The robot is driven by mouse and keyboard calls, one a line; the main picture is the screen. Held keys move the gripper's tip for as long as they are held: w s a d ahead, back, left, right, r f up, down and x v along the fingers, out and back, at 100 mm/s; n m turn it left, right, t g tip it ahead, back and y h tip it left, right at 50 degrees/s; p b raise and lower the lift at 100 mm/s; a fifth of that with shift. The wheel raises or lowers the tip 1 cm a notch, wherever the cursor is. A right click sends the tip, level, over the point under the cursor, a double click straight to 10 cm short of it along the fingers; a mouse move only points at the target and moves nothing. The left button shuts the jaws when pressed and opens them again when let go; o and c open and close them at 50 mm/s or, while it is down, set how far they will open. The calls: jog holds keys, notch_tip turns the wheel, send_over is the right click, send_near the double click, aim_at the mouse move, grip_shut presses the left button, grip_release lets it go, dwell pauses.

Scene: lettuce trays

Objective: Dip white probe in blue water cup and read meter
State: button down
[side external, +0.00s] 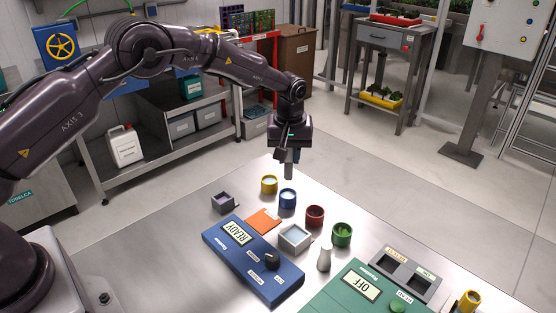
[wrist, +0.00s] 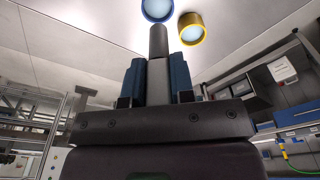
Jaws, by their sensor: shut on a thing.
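My gripper (side external: 288,160) is shut on a slim grey-looking probe (wrist: 157,48), held upright and pointing down. The blue cup (side external: 288,199) with pale water stands on the steel table just below the probe's tip. In the wrist view the blue cup (wrist: 158,9) is partly cut off at the top edge, beyond the tip. The tip looks above the cup's rim, not in the water. A blue meter (side external: 250,262) shows READY on its display. A green meter (side external: 362,290) shows OFF. A white bottle-shaped object (side external: 324,259) stands between the meters.
A yellow cup (side external: 269,185) stands close beside the blue cup. A red cup (side external: 314,217), a green cup (side external: 342,235) and a square grey basin (side external: 295,238) are nearer. A dark holder (side external: 222,203) and an orange card (side external: 263,221) lie left. A two-bay tray (side external: 408,273) is at right.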

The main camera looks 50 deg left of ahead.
aim_at(288, 178)
jog(key=shift+f, duration=2.1)
jog(key=shift+f, duration=1.4)
dwell(1.8)
jog(key=shift+r, duration=3.2)
